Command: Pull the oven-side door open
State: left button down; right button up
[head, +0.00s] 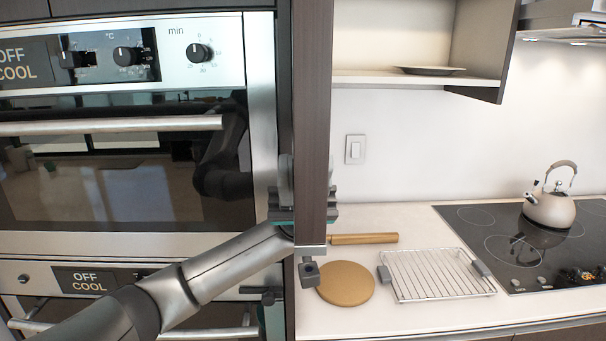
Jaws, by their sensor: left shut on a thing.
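The oven-side door (312,100) is a tall, narrow dark-brown panel between the ovens and the counter, seen nearly edge-on. Its lower end shows a pale edge above the counter. My left gripper (304,205) reaches in from the lower left and is shut on the door, with a grey finger showing on each side of the panel. The part of the door between the fingers is partly hidden by the gripper. My right gripper is not in view.
The upper oven (120,170) has a horizontal bar handle (110,125); a second oven (85,285) sits below. Right, the counter (400,318) holds a round wooden board (345,284), a wire rack (437,274) and a cooktop (490,215) with a kettle (551,208).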

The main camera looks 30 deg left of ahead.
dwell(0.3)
pick_arm(q)
jog(key=c, duration=0.7)
grip_release()
